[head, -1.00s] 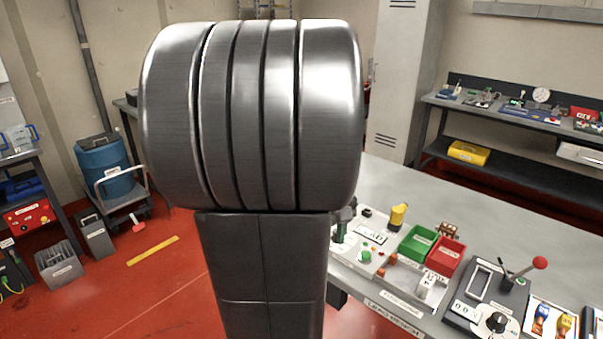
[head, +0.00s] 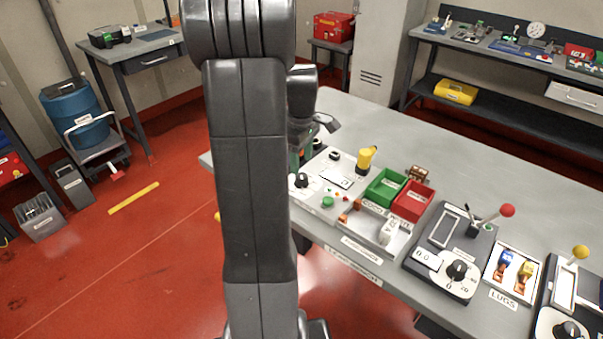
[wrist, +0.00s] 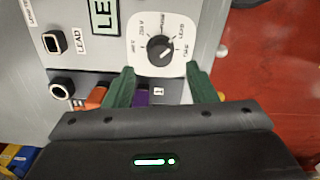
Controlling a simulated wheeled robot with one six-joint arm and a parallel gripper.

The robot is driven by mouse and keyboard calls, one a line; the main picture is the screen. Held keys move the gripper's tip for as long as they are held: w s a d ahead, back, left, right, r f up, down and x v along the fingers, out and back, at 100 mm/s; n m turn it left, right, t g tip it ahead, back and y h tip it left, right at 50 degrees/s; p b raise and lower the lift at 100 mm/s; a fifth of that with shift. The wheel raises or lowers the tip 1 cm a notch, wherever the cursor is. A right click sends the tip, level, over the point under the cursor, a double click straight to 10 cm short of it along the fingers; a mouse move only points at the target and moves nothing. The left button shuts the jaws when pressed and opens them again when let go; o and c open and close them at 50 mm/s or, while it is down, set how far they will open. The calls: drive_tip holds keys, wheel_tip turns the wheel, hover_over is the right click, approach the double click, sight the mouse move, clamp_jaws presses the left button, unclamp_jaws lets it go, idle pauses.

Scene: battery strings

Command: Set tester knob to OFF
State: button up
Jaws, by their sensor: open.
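The tester knob (wrist: 158,48) is a round black dial on a white plate with small printed labels around it. The labels are too blurred to read surely, and so is the setting. In the head view the knob (head: 300,181) sits at the left end of the grey tester panel, close beside my arm. My gripper (wrist: 160,69) has two green fingers, open and empty, one on each side below the knob in the wrist view, apart from it. In the head view my arm hides most of the gripper.
Green (head: 384,188) and red (head: 412,201) bins and a yellow part (head: 366,158) stand nearby on the bench. The bench behind is clear.

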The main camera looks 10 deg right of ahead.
sight(302, 175)
wheel_tip(302, 175, down, 6)
drive_tip(key=shift+r, duration=0.15)
drive_tip(key=c, duration=1)
drive_tip(key=shift+o, duration=0.2)
drive_tip(key=shift+m, duration=0.4)
drive_tip(key=m, duration=0.3)
drive_tip(key=shift+m, duration=2.6)
